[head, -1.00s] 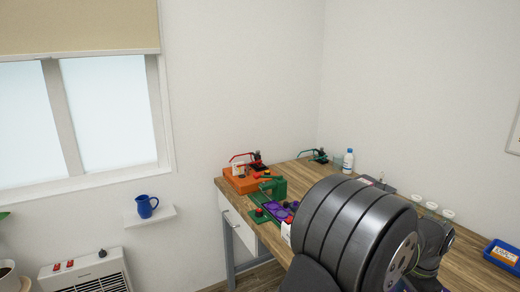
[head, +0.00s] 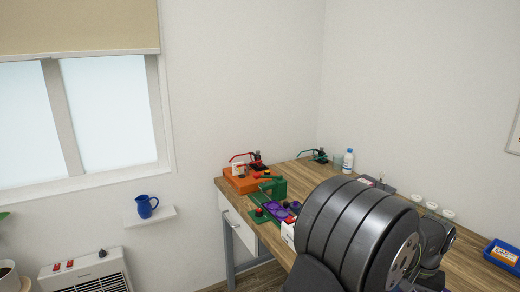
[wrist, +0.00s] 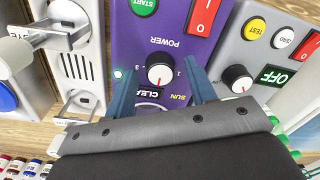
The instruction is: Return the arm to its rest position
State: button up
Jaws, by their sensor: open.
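My gripper (wrist: 160,68) shows in the wrist view as two blue fingers spread apart with nothing held between them. A purple panel (wrist: 140,30) lies beyond the fingers. Its black knob with a white cap (wrist: 160,74) appears in the gap between them, with space on both sides. How far the fingertips are from the panel is hard to tell. In the head view my dark arm links fill the lower right and hide my gripper and part of the workbench (head: 462,268).
The wrist view shows a grey panel (wrist: 262,60) at right and a grey box with a metal lever (wrist: 50,35) at left. Small vials (wrist: 30,165) stand lower left. In the head view, an orange box (head: 240,182), a bottle (head: 348,161) and a blue tray (head: 503,255) are on the bench.

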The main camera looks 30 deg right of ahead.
jog(key=shift+n, duration=0.9)
jog(key=shift+o, duration=0.2)
jog(key=o, duration=1)
jog(key=shift+o, duration=0.2)
jog(key=s+a+r+m, duration=0.1)
jog(key=a+r+m, duration=0.25)
jog(key=r, duration=0.45)
jog(key=s+a+r+m, duration=0.2)
jog(key=a+r+m, duration=0.15)
jog(key=r, duration=0.55)
notch_tip(320, 180, down, 10)
jog(key=shift+w+d, duration=0.15)
jog(key=shift+d, duration=0.15)
jog(key=shift+r, duration=0.1)
notch_tip(320, 180, up, 10)
